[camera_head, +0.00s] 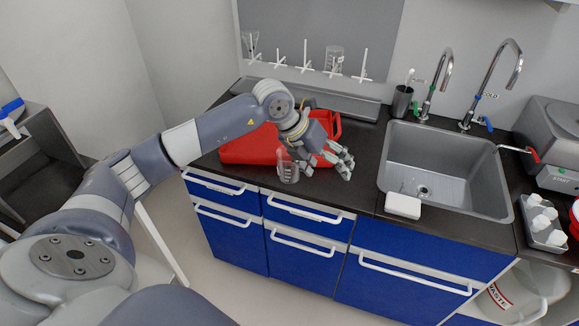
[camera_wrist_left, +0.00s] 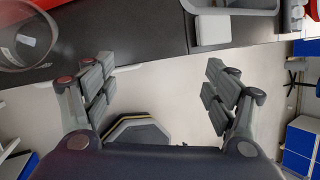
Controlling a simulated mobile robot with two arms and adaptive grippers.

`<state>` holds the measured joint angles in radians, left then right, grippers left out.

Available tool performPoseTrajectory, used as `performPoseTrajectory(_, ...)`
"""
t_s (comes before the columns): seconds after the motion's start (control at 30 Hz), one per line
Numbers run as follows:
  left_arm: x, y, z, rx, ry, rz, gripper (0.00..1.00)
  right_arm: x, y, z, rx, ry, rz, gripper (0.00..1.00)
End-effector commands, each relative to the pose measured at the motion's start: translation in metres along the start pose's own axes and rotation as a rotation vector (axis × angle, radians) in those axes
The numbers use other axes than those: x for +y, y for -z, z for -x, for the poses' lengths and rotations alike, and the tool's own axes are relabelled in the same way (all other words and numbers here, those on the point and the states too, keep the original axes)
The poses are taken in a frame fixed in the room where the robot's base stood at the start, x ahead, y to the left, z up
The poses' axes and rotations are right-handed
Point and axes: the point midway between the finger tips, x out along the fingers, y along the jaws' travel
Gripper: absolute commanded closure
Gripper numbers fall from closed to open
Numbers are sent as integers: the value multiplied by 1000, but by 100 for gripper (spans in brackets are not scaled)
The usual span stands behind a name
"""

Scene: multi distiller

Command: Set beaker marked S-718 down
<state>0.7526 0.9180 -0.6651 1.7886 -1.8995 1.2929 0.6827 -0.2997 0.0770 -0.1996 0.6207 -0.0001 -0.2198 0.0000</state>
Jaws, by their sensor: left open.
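A clear glass beaker (camera_head: 288,171) stands upright on the black counter near its front edge. The marking on it is too small to read. My left gripper (camera_head: 341,162) is just right of the beaker, over the counter. Its fingers are apart with nothing between them. In the left wrist view the open gripper (camera_wrist_left: 158,66) has empty space between its fingers, and the beaker (camera_wrist_left: 27,35) shows at the upper left, outside them. My right gripper is not in view.
A red tray (camera_head: 245,149) lies behind the beaker. A sink (camera_head: 440,165) is on the right, with a white block (camera_head: 403,206) at its front edge. A drying rack (camera_head: 310,95) stands at the back wall. Bare counter lies between gripper and sink.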

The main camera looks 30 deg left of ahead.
Motion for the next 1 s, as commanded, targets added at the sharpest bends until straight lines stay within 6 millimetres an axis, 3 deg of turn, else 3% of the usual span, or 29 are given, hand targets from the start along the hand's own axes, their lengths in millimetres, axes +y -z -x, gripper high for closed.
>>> performPoseTrajectory(0.03, 29, -11, 18, -14, -122, -2, 21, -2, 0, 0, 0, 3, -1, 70)
performPoseTrajectory(0.1, 61, -20, 40, -27, -261, 11, 21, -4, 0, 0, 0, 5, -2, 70)
performPoseTrajectory(0.2, 92, -27, 65, -41, -394, 34, 21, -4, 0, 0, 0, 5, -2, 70)
performPoseTrajectory(0.3, 107, -30, 75, -47, -458, 51, 21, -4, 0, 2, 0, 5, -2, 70)
performPoseTrajectory(0.77, 132, -32, 28, -47, -466, 52, 21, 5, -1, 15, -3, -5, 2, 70)
performPoseTrajectory(1.0, 138, -36, -1, -43, -465, 52, 21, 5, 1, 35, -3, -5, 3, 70)
